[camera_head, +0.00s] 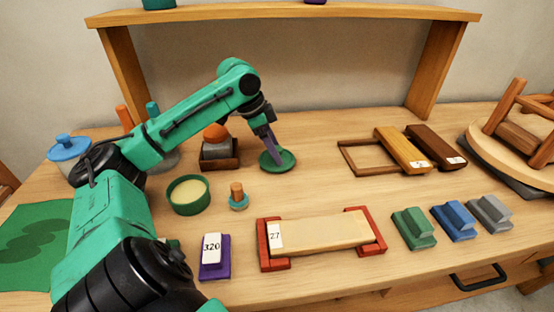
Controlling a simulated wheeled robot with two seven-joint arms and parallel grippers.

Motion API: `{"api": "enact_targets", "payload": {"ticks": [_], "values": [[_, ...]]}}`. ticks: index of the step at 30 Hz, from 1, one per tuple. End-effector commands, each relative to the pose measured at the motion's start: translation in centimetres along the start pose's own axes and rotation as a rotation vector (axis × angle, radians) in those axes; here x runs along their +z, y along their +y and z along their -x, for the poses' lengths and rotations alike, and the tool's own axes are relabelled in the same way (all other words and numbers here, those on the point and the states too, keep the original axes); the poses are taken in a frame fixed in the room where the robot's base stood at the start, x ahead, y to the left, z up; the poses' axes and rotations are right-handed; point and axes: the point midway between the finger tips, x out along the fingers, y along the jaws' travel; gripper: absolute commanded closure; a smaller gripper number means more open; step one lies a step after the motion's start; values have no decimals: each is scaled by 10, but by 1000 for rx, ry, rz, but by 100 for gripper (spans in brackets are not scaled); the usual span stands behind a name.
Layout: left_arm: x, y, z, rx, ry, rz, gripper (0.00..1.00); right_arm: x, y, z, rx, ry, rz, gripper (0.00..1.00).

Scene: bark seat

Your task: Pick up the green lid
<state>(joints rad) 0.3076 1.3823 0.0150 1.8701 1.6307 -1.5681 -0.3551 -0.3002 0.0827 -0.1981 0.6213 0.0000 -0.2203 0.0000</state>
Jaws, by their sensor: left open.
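The green lid (284,164) is a small round green disc lying on the wooden table, just behind the middle of the work area. My left gripper (274,150) reaches in from the left and points down at the lid, with its fingertips over or at the lid's left part. It is open, and I cannot tell whether the fingers touch the lid. A round green container (189,196) with pale contents stands open to the left and in front of the lid. My right gripper does not show.
A small wooden box (219,160) with an orange-topped item stands close left of the gripper. A peg with a blue base (238,199) stands in front. A wooden frame (358,160) lies to the right. A board in red holders (318,236) lies in front. A wooden shelf (290,14) spans the back.

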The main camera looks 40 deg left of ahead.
Motion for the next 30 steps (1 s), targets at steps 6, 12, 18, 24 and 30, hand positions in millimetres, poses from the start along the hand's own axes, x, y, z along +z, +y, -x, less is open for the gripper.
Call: {"api": "enact_targets", "payload": {"ticks": [6, 12, 18, 24, 30], "values": [[0, 0, -1, 0, 1, 0, 35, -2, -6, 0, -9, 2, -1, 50], [0, 0, -1, 0, 1, 0, 100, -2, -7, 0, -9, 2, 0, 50], [0, 0, 0, -1, 1, 0, 100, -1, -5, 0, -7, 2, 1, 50], [-6, -1, 12, -3, 4, 0, 100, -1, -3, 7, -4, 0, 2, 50], [-33, -1, 74, -5, 12, -2, 100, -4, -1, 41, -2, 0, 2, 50]]}}
